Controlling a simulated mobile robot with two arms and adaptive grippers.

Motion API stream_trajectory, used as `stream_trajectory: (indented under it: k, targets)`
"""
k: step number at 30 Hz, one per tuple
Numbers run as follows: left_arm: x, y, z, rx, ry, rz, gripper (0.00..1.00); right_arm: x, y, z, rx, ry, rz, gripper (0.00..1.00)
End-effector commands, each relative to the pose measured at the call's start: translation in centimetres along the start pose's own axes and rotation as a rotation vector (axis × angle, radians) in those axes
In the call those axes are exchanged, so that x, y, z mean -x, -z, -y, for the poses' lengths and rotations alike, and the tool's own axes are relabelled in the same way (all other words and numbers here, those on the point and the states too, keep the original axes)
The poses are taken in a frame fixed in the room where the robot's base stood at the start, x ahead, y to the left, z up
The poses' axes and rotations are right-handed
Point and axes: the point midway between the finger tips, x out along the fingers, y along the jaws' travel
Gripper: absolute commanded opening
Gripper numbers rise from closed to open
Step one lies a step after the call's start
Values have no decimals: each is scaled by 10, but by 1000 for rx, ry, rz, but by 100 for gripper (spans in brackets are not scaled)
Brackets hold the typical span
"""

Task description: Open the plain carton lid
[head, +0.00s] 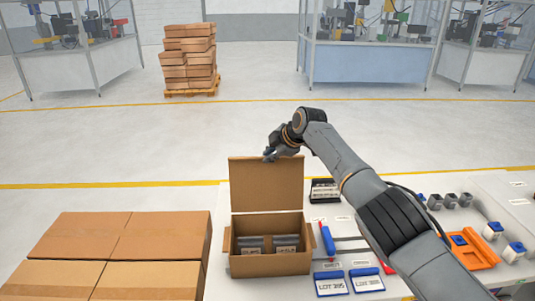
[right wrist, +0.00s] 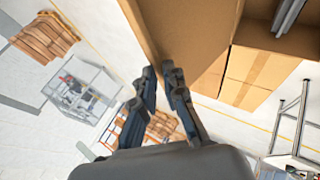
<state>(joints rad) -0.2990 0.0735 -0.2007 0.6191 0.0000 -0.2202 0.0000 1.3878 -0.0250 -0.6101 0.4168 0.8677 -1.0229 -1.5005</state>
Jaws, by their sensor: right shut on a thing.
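The plain carton (head: 270,266) stands on the white table with its lid (head: 262,188) raised about upright at the back. The carton is open at the top, and grey items with white labels (head: 268,247) show inside. My right gripper (head: 270,157) is at the top edge of the lid and is shut on it. In the right wrist view the lid (right wrist: 185,28) runs up from between the fingertips (right wrist: 159,70). My left gripper is not in view.
Large closed boxes (head: 110,250) fill the space left of the carton. Right of it lie a blue-handled tool (head: 328,240), blue-framed lot cards (head: 331,285), a black labelled tray (head: 323,190) and an orange holder (head: 470,250). A pallet of cartons (head: 188,60) stands far behind.

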Motion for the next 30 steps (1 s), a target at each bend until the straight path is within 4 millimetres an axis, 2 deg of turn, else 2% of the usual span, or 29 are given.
stream_trajectory:
  k: [20, 21, 24, 25, 30]
  targets:
    - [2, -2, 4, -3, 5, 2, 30, 4, 2, -1, -15, 28, -6, 0]
    - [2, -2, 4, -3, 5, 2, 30, 4, 2, -1, -15, 28, -6, 13]
    - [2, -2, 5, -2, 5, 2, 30, 4, 2, -1, -15, 28, -5, 33]
    - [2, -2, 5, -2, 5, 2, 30, 3, 1, 0, -15, 29, -4, 37]
    - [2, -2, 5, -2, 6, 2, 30, 2, 0, 1, -14, 31, -2, 37]
